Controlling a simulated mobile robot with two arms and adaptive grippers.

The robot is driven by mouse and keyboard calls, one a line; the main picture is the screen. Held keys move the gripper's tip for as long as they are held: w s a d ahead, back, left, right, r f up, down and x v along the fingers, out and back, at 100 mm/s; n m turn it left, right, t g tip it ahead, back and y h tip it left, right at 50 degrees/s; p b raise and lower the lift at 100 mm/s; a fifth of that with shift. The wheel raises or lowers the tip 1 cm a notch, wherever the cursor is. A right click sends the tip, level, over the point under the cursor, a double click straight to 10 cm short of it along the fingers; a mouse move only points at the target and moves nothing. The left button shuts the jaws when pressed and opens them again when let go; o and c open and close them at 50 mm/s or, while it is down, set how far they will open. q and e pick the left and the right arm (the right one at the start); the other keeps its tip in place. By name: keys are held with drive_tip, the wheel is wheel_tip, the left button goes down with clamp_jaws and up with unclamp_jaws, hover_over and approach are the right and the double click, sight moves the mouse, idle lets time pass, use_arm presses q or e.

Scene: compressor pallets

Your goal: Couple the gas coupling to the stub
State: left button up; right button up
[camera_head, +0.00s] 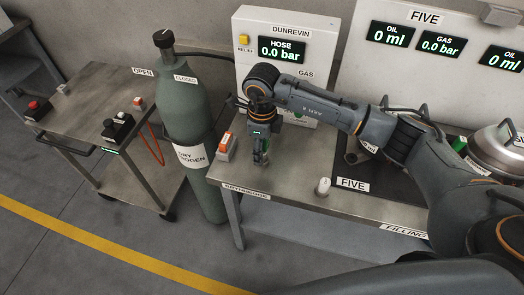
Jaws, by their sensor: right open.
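My right gripper (261,160) points down over the left part of the steel bench, near its front edge. Its jaws are open. A small green patch shows at its fingers; I cannot tell whether this is the gas coupling. My right arm crosses in front of the white DUNREVIN panel (250,25) and partly hides the area below its GAS label. A small green part (298,114) shows under the arm there. I cannot make out which is the coupling or the stub. My left gripper is not in view.
A tall green gas cylinder (186,110) stands left of the bench (287,196). A red-and-white switch box (226,146) and a small white knob (323,187) sit on the bench. A steel cart (85,85) stands further left. A domed metal vessel (502,148) is at right.

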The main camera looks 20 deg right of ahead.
drive_tip(key=shift+b, duration=0.45)
idle(1.1)
clamp_jaws()
idle(0.3)
drive_tip(key=shift+r, duration=0.2)
drive_tip(key=shift+r+p, duration=1.4)
drive_tip(key=shift+r, duration=1.45)
